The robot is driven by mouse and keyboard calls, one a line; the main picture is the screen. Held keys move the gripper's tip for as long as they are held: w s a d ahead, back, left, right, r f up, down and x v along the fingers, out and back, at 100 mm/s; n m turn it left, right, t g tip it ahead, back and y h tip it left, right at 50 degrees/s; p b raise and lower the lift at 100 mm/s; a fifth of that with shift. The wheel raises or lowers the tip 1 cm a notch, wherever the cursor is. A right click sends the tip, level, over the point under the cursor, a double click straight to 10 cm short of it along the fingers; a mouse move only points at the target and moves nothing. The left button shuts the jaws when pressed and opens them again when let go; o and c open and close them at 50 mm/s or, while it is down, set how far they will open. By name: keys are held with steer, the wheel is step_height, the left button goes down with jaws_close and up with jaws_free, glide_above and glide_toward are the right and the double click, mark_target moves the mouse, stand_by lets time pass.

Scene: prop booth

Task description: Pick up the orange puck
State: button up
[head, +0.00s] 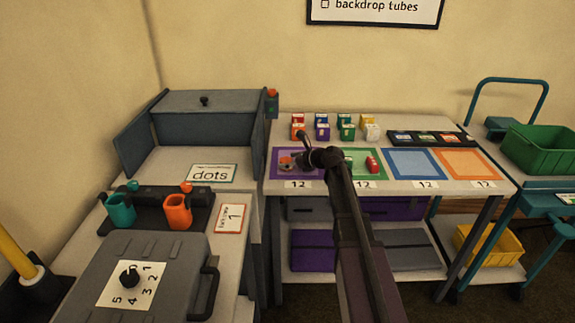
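An orange puck (286,161) appears to lie on the purple-bordered square (279,176) at the left of the white table. Only a small round orange and dark shape shows there. My arm reaches up from the bottom of the view. My gripper (303,148) is dark and sits just right of the puck and a little behind it in the picture. Its fingers are too small and dark to tell whether they are open or shut, or whether they touch the puck.
Several small coloured boxes (322,131) stand behind the squares. A red piece (372,164) sits on the green-bordered square. The blue square (412,163) and orange square (462,162) are bare. A dark tray (430,139) lies behind them. A grey cabinet (207,118) stands left.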

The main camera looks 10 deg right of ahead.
mark_target(287, 160)
steer(key=c, duration=1.1)
steer(key=shift+r, duration=0.2)
step_height(287, 160, up, 4)
steer(key=p, duration=0.3)
steer(key=shift+f+p, duration=0.25)
steer(key=shift+p, duration=0.15)
steer(key=s+d, duration=0.3)
steer(key=d, duration=0.1)
steer(key=s+d, duration=0.3)
steer(key=d, duration=0.1)
steer(key=s+d+r+p, duration=0.1)
steer(key=s+d, duration=0.2)
steer(key=d, duration=0.1)
steer(key=shift+s+d, duration=0.35)
steer(key=shift+d, duration=0.05)
steer(key=shift+r, duration=0.2)
step_height(287, 160, up, 14)
steer(key=p, duration=1.4)
